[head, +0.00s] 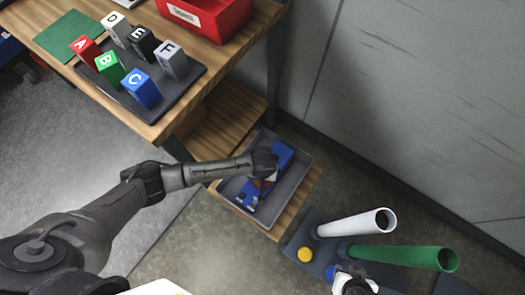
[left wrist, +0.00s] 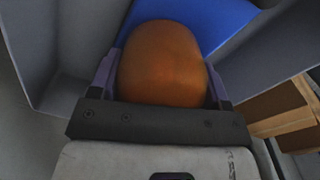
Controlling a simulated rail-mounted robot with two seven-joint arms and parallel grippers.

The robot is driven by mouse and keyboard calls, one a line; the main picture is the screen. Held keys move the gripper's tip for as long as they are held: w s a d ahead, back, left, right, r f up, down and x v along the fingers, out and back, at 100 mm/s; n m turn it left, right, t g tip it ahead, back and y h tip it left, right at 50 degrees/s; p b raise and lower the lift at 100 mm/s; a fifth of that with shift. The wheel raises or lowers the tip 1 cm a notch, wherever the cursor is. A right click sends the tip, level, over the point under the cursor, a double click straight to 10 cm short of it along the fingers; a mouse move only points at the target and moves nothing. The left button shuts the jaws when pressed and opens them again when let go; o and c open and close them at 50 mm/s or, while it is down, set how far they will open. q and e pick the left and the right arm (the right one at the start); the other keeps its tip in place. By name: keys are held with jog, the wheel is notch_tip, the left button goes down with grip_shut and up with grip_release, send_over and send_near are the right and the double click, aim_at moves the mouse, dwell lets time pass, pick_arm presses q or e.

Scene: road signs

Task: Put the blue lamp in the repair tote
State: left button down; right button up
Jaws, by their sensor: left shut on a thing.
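The blue lamp (head: 281,156) has a blue body and an orange dome lens. It is inside the grey tote (head: 301,181), within its walls. My left gripper (head: 265,170) reaches down into the tote and covers part of the lamp. In the left wrist view the gripper is shut on the orange dome (left wrist: 162,62), one finger at each side. The lamp's blue body (left wrist: 205,22) shows beyond the dome, with the grey tote wall (left wrist: 50,45) around it. Whether the lamp touches the tote floor is hidden.
The tote stands on a low wooden shelf (head: 230,125). A wooden table (head: 205,55) holds a dark tray (head: 190,88) of lettered blocks and a red bin (head: 215,20). A cut-off white-and-black thing (head: 355,283) is unclear.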

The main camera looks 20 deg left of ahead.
pick_arm(q)
jog(key=shift+c, duration=0.4)
grip_release()
jog(key=shift+f, duration=0.1)
jog(key=shift+r, duration=0.25)
jog(key=shift+r+p, duration=0.8)
jog(key=shift+p, duration=0.25)
notch_tip(320, 180, up, 10)
jog(key=p, duration=1.2)
jog(key=shift+r+p, duration=0.1)
jog(key=shift+p, duration=0.3)
